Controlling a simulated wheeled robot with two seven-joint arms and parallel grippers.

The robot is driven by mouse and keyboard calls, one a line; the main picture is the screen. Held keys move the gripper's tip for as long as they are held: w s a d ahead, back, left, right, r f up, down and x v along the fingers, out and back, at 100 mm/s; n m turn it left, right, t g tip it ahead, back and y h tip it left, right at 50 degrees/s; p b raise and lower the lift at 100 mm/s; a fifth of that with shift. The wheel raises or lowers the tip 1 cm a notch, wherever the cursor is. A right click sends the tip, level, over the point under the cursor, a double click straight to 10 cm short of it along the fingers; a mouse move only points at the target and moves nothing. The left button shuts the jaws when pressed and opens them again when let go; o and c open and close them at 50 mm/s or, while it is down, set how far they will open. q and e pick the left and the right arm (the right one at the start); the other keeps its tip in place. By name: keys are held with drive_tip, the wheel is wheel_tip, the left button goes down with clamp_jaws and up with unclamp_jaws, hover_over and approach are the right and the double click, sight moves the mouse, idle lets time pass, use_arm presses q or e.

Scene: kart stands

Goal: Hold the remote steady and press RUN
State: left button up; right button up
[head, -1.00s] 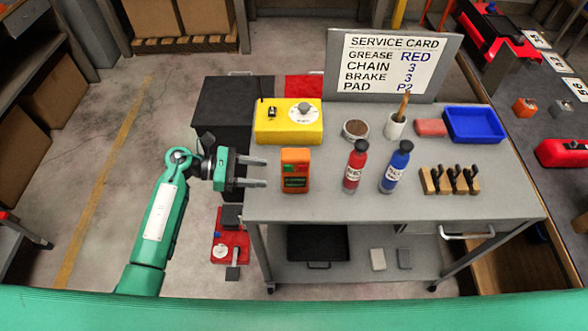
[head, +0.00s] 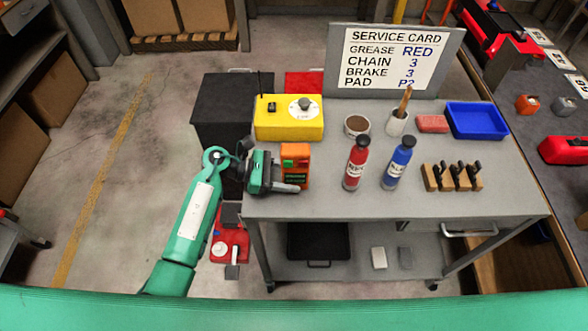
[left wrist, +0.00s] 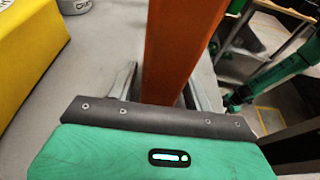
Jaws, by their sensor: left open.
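The orange remote (head: 296,152) stands upright near the left edge of the grey cart top, with a red and a green button on its face. My left gripper (head: 285,178) has come in from the left, its fingers at the remote's lower part. In the left wrist view the remote (left wrist: 175,50) stands between the two open fingers (left wrist: 162,88), with a gap visible on the left side. The gripper covers part of the remote's lower left in the head view. My right gripper is in neither view.
A yellow box (head: 288,119) with a dial and antenna stands behind the remote. A red bottle (head: 355,165) and a blue bottle (head: 397,165) stand to its right. The service card (head: 394,60) is at the back. The cart's front middle (head: 350,205) is clear.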

use_arm(q)
drive_tip(key=shift+d, duration=0.3)
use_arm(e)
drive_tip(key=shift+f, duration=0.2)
use_arm(q)
drive_tip(key=shift+c, duration=0.4)
drive_tip(key=c, duration=0.7)
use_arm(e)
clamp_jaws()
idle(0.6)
